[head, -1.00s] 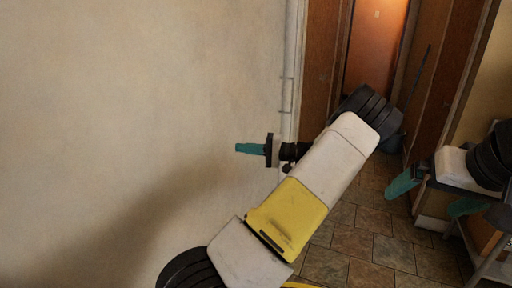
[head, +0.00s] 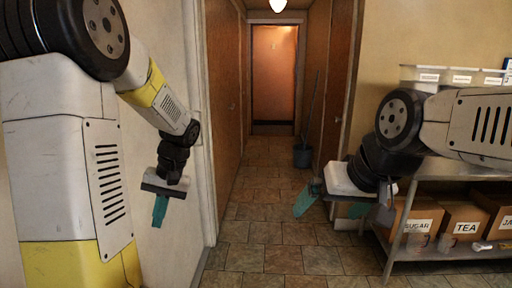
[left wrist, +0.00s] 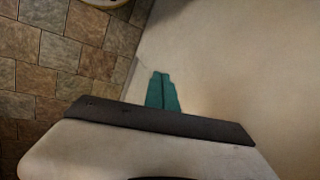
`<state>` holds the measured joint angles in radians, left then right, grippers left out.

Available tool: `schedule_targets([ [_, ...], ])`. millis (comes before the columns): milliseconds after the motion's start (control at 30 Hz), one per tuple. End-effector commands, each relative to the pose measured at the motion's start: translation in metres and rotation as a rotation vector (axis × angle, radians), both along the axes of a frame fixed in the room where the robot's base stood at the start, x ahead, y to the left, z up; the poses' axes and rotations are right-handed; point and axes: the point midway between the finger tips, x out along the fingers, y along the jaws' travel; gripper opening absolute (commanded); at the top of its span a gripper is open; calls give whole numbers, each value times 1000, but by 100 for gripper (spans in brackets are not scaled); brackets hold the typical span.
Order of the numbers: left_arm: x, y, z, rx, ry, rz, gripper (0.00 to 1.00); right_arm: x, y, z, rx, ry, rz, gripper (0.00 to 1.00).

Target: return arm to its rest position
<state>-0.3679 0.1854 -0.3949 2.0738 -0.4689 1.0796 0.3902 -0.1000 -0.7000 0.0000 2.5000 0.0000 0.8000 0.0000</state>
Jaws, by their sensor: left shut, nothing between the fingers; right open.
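My left gripper (head: 160,209) hangs below its wrist at the left of the head view, with its teal fingers pointing down in front of the pale wall. Its fingers also show in the left wrist view (left wrist: 162,92), where they lie together with nothing between them. My right gripper (head: 325,206) is at the right of the head view, in front of the shelf's left end. Its teal fingers are apart and I see nothing between them.
A metal shelf unit (head: 440,254) at the right holds cardboard boxes labelled SUGAR (head: 416,226) and TEA (head: 464,229), with white bins (head: 462,78) above. The tiled floor (head: 264,232) between is clear. A pale wall (head: 180,245) is close on the left.

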Motion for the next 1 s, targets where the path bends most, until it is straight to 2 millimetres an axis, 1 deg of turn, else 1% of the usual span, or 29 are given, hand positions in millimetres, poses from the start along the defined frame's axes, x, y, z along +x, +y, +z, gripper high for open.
schedule_targets([
  [33, -10, -10, 12, -73, -51, -12, 0, 0, 0, 0, 0, 0, 0, 99],
  [200, -42, -45, 47, -268, -216, -77, 0, 0, 0, 0, 0, 0, 0, 99],
  [400, -81, -82, 87, -413, -435, -171, 0, 0, 0, 0, 0, 0, 0, 99],
  [500, -98, -96, 101, -447, -531, -213, 0, 0, 0, 0, 0, 0, 0, 99],
  [600, -110, -106, 110, -463, -603, -244, 0, 0, 0, 0, 0, 0, 0, 99],
  [700, -118, -112, 114, -469, -645, -264, 0, 0, 0, 0, 0, 0, 0, 99],
  [1000, -120, -114, 116, -470, -660, -273, 0, 0, 0, 0, 0, 0, 0, 99],
])
